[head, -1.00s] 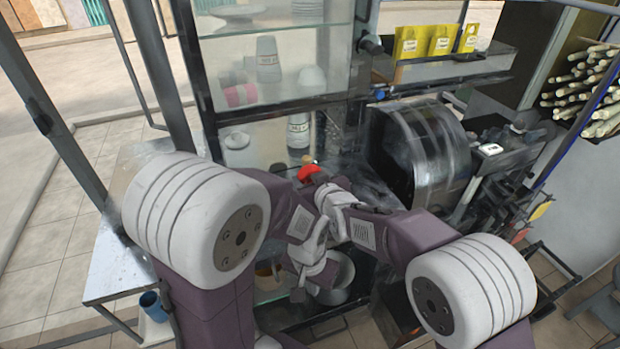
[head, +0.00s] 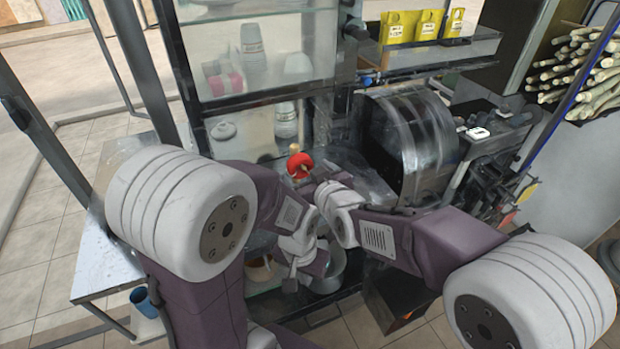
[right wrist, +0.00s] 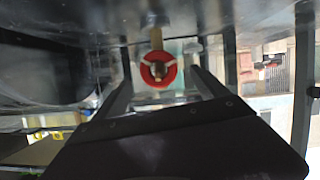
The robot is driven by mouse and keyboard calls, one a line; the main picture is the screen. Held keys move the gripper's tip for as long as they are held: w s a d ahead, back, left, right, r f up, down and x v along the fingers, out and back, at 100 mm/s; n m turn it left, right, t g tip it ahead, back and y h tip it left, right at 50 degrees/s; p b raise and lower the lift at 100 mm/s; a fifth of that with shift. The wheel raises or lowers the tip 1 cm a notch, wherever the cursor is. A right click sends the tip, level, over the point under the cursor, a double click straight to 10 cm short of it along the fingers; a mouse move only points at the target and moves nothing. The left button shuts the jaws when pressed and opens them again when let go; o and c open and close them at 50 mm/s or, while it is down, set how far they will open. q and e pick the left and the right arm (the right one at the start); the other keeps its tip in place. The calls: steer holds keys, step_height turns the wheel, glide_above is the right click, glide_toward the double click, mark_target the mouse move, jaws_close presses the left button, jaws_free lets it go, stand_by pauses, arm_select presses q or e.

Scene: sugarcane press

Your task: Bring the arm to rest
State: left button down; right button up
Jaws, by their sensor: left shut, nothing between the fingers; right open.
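My left gripper (head: 290,280) is in the lower middle of the head view, below my left wrist. It is shut with nothing seen in it, close to the shelf with a brown-filled cup. My right gripper (right wrist: 161,78) is open in the right wrist view, its two dark fingers apart. A red round part with a pale rod (right wrist: 158,68) shows between those fingers; how far beyond them it lies cannot be told. The red part also shows in the head view (head: 300,164), just above my right wrist. The right fingertips are mostly hidden there. Both wrists are close together.
The metal press drum (head: 410,140) stands right of my wrists. A glass cabinet (head: 262,60) with cups is behind. Yellow packets (head: 398,27) and a rack of canes (head: 580,68) are at the upper right. A white side table (head: 105,265) and blue cup (head: 143,301) are left.

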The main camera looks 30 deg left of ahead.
steer(key=v, duration=0.2)
steer(key=shift+s+d, duration=0.15)
steer(key=shift+s, duration=0.05)
